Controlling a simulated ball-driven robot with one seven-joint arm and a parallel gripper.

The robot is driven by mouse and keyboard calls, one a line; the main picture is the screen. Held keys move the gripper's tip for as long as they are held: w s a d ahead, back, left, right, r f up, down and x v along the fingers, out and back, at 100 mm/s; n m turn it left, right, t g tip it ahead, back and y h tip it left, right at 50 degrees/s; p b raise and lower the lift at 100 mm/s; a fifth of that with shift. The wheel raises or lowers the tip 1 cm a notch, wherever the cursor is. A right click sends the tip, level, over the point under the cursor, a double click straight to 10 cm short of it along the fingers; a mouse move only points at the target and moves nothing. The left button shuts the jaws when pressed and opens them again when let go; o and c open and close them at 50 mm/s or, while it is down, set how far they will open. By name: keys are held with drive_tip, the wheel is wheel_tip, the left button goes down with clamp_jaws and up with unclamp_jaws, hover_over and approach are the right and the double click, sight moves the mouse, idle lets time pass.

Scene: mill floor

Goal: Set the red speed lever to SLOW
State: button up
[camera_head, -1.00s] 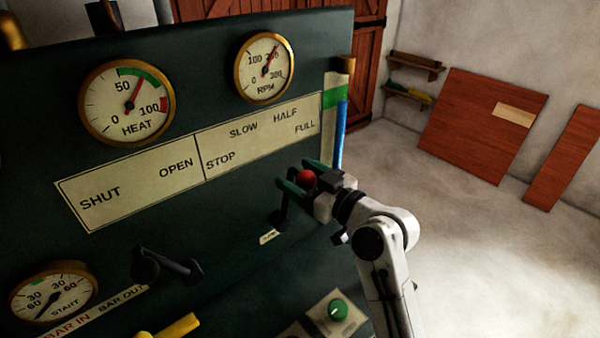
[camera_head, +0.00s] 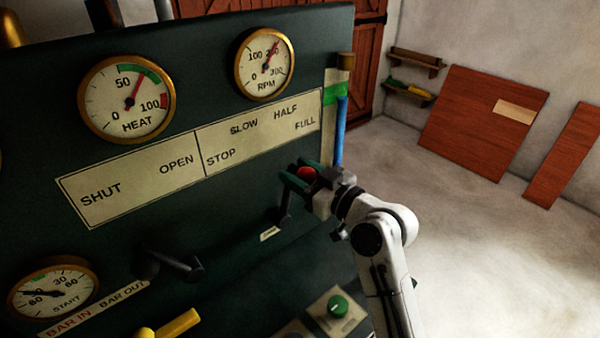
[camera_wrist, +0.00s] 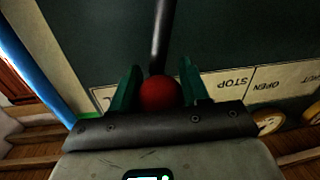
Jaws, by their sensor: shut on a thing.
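The red ball knob (camera_head: 307,172) of the speed lever sits between the green fingers of my gripper (camera_head: 304,176), low and right of the speed plate in the head view. In the wrist view the red knob (camera_wrist: 160,93) is between both fingers (camera_wrist: 160,88), with the black lever shaft (camera_wrist: 162,35) running up from it. The speed plate (camera_head: 262,145) reads STOP, SLOW, HALF and FULL along an arc. The lever leans up and to the right from its pivot. Which mark it lines up with I cannot tell.
The dark machine panel carries the HEAT gauge (camera_head: 127,99), the RPM gauge (camera_head: 263,65) and the START gauge (camera_head: 53,291). A black lever (camera_head: 170,265), a yellow handle (camera_head: 178,325) and a green button (camera_head: 337,307) are lower down. A blue tube (camera_head: 341,130) stands right of the plate.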

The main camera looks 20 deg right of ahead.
drive_tip(key=shift+s+a+f+n+b, duration=0.1)
drive_tip(key=shift+s+a+n+b, duration=0.15)
drive_tip(key=shift+a+n+b, duration=0.45)
drive_tip(key=shift+s+a+r+n+b, duration=0.1)
drive_tip(key=shift+s+a+n+b, duration=0.15)
drive_tip(key=shift+a+n+b, duration=0.5)
drive_tip(key=shift+s+a+f+n+b, duration=0.1)
drive_tip(key=shift+s+a+n+b, duration=0.25)
drive_tip(key=shift+a, duration=0.65)
clamp_jaws()
drive_tip(key=shift+s+a+n+g, duration=0.15)
drive_tip(key=shift+a+n+g, duration=0.15)
drive_tip(key=shift+a+n, duration=0.35)
drive_tip(key=o, duration=1.3)
unclamp_jaws()
drive_tip(key=shift+c, duration=0.2)
drive_tip(key=shift+d, duration=0.1)
drive_tip(key=b+v, duration=0.2)
drive_tip(key=v, duration=0.8)
drive_tip(key=shift+s, duration=0.45)
